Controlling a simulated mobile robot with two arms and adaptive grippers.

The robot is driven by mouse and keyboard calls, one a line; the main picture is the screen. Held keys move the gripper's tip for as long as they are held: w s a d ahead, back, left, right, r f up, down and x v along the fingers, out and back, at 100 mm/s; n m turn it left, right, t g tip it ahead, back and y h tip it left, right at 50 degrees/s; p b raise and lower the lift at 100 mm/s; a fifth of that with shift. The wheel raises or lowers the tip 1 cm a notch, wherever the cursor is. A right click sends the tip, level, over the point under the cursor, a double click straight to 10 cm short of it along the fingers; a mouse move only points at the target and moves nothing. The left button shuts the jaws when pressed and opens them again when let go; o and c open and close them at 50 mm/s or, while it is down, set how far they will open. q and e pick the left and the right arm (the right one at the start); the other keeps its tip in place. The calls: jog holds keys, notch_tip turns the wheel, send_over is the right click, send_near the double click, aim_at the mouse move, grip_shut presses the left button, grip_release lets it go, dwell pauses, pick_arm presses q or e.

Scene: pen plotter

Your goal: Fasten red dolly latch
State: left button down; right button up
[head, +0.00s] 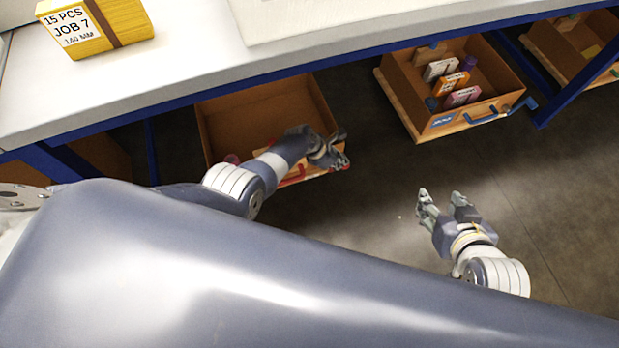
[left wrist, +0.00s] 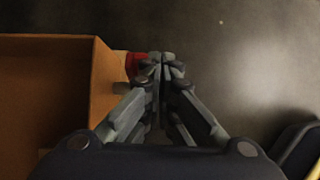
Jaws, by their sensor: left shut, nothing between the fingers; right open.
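The dolly with red fittings (head: 265,110) stands under the table, carrying an open brown bin that looks nearly empty. A red handle (head: 294,174) shows on its front, partly behind my left arm. My left gripper (head: 341,147) is shut and empty at the dolly's front right corner. In the left wrist view, a red part (left wrist: 134,63), possibly the latch, lies just left of my closed left fingertips (left wrist: 161,62). I cannot tell whether they touch it, or how the latch is set. My right gripper (head: 441,194) is open and empty above the floor.
A second dolly with blue fittings (head: 425,124) holds a bin of small boxes to the right. A blue table leg (head: 568,98) stands beside it. A yellow job box (head: 125,22) sits on the white tabletop (head: 190,55). Floor between the dollies is clear.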

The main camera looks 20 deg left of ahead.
pick_arm(q)
jog(key=shift+w+d, duration=0.2)
jog(key=shift+d, duration=0.1)
pick_arm(e)
jog(key=shift+w+a+r, duration=0.1)
jog(key=shift+w+r, duration=0.25)
jog(key=shift+w, duration=0.15)
dwell(0.4)
pick_arm(q)
jog(key=shift+r, duration=0.15)
pick_arm(e)
jog(key=s+d+f+g+h+p, duration=0.1)
jog(key=s+d+f+g+p, duration=0.15)
jog(key=s, duration=0.35)
jog(key=s+d+f+g+p, duration=0.1)
jog(key=s+g, duration=0.2)
jog(key=s, duration=0.2)
pick_arm(q)
notch_tip(320, 180, up, 9)
jog(key=s+a+p, duration=0.1)
jog(key=p, duration=0.7)
jog(key=shift+a+r, duration=0.2)
jog(key=shift+a, duration=0.1)
pick_arm(e)
jog(key=s+f, duration=0.2)
jog(key=f, duration=0.9)
jog(key=s+d+f+g, duration=0.1)
jog(key=s+f, duration=0.1)
jog(key=f, duration=1)
jog(key=shift+f, duration=0.2)
